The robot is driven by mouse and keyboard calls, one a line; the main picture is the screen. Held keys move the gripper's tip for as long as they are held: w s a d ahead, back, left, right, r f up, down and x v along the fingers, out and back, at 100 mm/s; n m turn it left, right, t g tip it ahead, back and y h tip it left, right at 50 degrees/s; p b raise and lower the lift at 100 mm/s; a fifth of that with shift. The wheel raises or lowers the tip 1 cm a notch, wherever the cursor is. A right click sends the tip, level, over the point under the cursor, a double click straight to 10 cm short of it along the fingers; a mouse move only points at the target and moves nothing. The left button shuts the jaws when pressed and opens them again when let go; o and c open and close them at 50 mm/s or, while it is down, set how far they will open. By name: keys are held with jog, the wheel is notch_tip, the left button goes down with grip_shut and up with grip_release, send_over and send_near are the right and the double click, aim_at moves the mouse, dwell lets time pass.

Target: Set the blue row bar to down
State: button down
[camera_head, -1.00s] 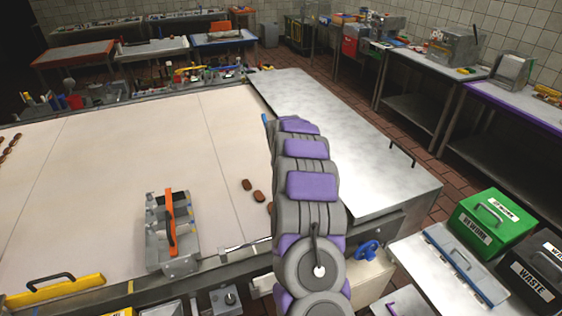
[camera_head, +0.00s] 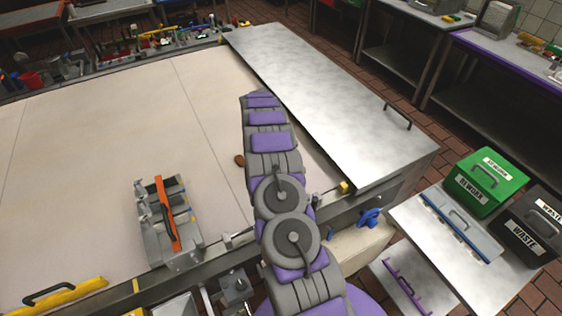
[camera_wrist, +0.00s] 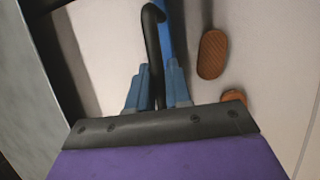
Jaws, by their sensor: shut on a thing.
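The blue row bar (camera_wrist: 165,32) shows in the wrist view as a narrow blue strip running up from between my fingers. Its curved black handle (camera_wrist: 152,45) lies along its left side and passes down into the jaws. My gripper (camera_wrist: 157,85), with a purple body, black plate and blue-grey fingers, is shut on the handle. Pale belt surface lies behind the bar. In the head view my arm hides the bar and the fingertips, so I cannot tell there whether the bar touches the belt.
Brown biscuits lie right of the bar in the wrist view (camera_wrist: 213,54); one shows beside my arm (camera_head: 240,160). A grey holder with an orange bar (camera_head: 167,215) and a yellow bar (camera_head: 55,294) stand along the near edge. A metal cover (camera_head: 320,95) with a black handle flanks the right.

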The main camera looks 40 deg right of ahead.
jog(key=shift+f, duration=0.2)
jog(key=shift+s+a+f, duration=0.1)
jog(key=shift+f, duration=0.05)
dwell(0.3)
jog(key=c, duration=1.1)
grip_release()
jog(key=shift+d+f+g, duration=0.1)
jog(key=shift+d+g, duration=0.1)
jog(key=shift+g, duration=0.1)
jog(key=p+v, duration=0.3)
jog(key=v, duration=0.2)
jog(key=p+v, duration=0.4)
jog(key=v, duration=0.2)
jog(key=p+v, duration=0.3)
jog(key=v, duration=0.3)
jog(key=shift+d+r, duration=0.25)
jog(key=shift+p, duration=0.5)
